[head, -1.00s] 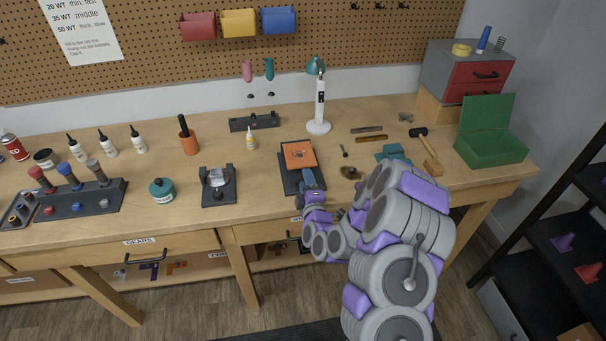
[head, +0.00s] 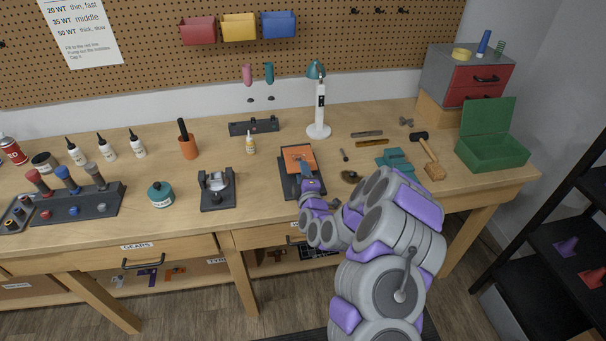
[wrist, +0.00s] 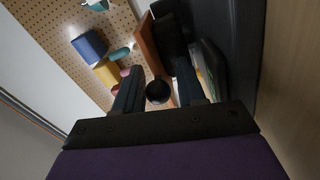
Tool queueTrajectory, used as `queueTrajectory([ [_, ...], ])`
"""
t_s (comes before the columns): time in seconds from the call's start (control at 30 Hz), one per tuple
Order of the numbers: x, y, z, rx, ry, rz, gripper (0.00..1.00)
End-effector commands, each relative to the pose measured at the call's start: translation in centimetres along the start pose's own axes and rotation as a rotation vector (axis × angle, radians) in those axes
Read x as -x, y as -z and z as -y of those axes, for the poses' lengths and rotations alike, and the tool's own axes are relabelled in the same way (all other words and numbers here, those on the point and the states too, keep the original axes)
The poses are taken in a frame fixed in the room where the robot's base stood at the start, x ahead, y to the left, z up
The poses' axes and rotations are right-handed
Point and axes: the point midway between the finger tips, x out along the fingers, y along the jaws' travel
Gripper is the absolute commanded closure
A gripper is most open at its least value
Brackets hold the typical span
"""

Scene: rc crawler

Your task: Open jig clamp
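The jig is a dark base (head: 287,183) with an orange plate (head: 292,157) on it, on the workbench in front of my arm. My gripper (head: 304,170) is over its front part and hides some of it in the head view. In the wrist view, the gripper's two dark fingers (wrist: 158,88) are apart. A round black knob (wrist: 157,92) shows between them, with a gap at least on the right side. I cannot tell whether a finger touches it. The orange plate (wrist: 150,45) stands beyond the knob, beside a dark block (wrist: 171,38).
A dark stand (head: 218,190) is left of the jig, and a white lamp (head: 319,115) is behind it. A teal block (head: 394,160), a hammer (head: 428,155) and a green open box (head: 492,151) lie to the right.

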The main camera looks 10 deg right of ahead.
Motion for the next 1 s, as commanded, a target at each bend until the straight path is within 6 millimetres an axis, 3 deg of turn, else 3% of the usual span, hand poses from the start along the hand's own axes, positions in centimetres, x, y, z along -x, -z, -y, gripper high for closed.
queueTrajectory([
  [0.4,0.01,-0.01,0.1,0.0,0.002,0.0,1.0],
  [1.0,0.02,0.09,-0.23,0.0,0.023,0.004,1.0],
])
